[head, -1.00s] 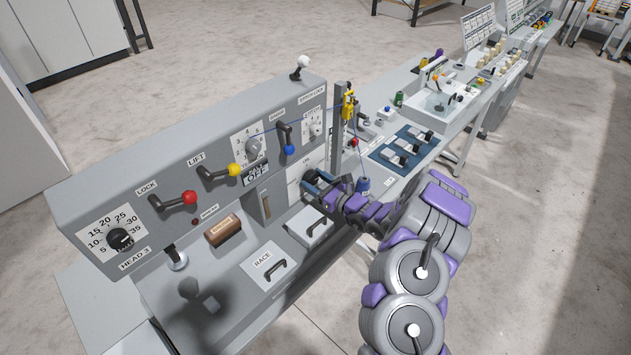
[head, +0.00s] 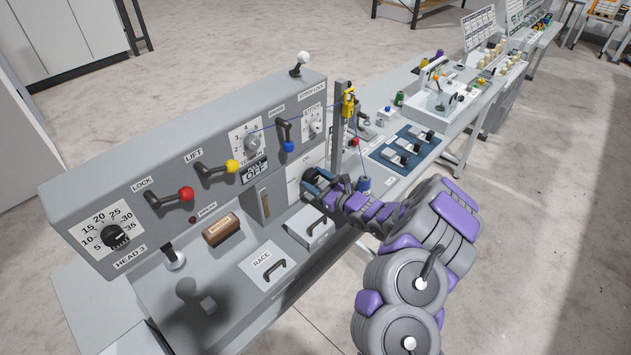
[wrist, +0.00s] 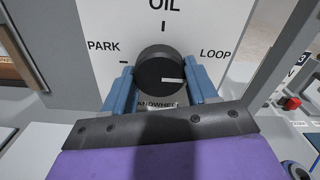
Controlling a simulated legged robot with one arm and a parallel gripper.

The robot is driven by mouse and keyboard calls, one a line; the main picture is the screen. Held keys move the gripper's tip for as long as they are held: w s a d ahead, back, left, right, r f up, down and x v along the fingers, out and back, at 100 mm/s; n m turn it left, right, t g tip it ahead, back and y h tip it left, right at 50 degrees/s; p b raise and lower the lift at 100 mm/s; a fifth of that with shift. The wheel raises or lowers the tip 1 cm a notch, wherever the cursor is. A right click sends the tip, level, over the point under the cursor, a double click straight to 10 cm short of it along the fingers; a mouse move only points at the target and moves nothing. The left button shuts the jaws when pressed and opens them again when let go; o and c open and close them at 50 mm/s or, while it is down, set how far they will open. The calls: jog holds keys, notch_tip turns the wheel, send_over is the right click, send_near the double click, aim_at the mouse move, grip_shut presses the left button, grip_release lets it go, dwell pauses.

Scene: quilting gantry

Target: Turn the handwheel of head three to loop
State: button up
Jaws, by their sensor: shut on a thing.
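The black round handwheel (wrist: 160,68) sits on a white plate (wrist: 100,40) lettered PARK at left, OIL at top and LOOP at right. The short white line on its face lies nearly level, just right of and below its middle, toward the LOOP side. My gripper (wrist: 163,84) is shut on the handwheel, one blue finger on each side. The right finger covers part of the plate below LOOP. In the head view, my gripper (head: 316,181) is at the right end of the grey machine head (head: 125,190) labelled HEAD 3; the handwheel is mostly hidden there.
Red (head: 186,194), yellow (head: 232,166) and blue (head: 288,147) lever knobs stand out along the panel. A yellow thread fitting (head: 348,103) and post rise just beyond my gripper. A blue cone (head: 364,184) stands close by. Floor to the right is clear.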

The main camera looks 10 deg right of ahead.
jog(key=shift+r, duration=0.1)
jog(key=o, duration=1.1)
jog(key=shift+c, duration=0.2)
jog(key=p+v, duration=0.2)
jog(key=v, duration=1.5)
jog(key=shift+d, duration=0.15)
jog(key=shift+s, duration=0.1)
